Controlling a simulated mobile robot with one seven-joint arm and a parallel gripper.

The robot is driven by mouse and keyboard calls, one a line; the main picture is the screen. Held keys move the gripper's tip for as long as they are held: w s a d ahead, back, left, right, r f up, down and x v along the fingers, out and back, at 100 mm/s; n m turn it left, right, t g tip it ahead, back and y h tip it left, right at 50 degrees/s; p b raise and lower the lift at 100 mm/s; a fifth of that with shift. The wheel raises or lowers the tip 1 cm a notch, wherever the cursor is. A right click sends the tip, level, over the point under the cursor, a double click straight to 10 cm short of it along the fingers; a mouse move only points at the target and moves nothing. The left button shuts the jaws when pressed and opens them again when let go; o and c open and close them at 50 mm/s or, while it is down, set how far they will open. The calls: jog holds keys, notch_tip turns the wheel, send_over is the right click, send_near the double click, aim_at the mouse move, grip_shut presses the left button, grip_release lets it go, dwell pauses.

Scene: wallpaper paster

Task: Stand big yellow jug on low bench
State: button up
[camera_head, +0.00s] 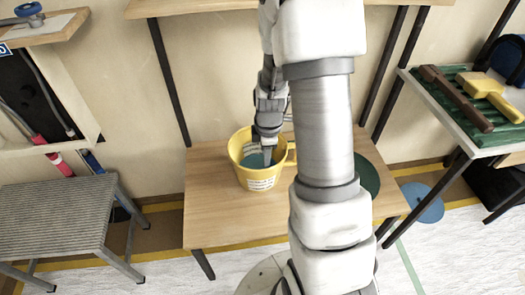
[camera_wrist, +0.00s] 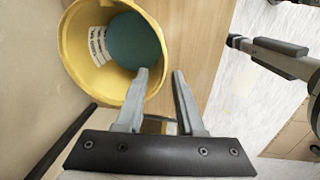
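The big yellow jug (camera_head: 241,147) stands upright on a low wooden-topped bench (camera_head: 215,222). My gripper (camera_head: 267,157) points down at the jug's right side. In the wrist view the jug (camera_wrist: 72,45) is at upper left. My gripper's fingers (camera_wrist: 160,75) are apart there, the left one overlapping the jug's rim and the right one outside. A yellow piece, likely the handle, shows between them; contact cannot be told.
A grey ribbed bench (camera_head: 55,215) stands at left with its top clear. A dark green disc (camera_head: 367,176) lies on the wooden top, partly behind my arm. A table at right holds a green mat, a brown bar and a yellow tool (camera_head: 487,90). Dark posts rise behind the jug.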

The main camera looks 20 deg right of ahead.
jog(key=s+a+r+m+t, duration=0.1)
jog(key=s+a+r+m, duration=0.2)
jog(key=r, duration=0.5)
jog(key=s+a+r+m+t, duration=0.1)
jog(key=s+a+r+m, duration=0.2)
jog(key=r, duration=0.4)
jog(key=s+a+r+m+t, duration=0.1)
jog(key=s+a+r+m, duration=0.25)
jog(key=r, duration=0.45)
jog(key=s+a+r+m+t, duration=0.1)
jog(key=s+r+m, duration=0.2)
jog(key=s, duration=0.5)
jog(key=shift+r+m, duration=0.3)
jog(key=shift+m, duration=0.55)
notch_tip(320, 180, up, 20)
jog(key=p, duration=1.9)
jog(key=shift+f+p, duration=0.15)
jog(key=shift+p, duration=0.2)
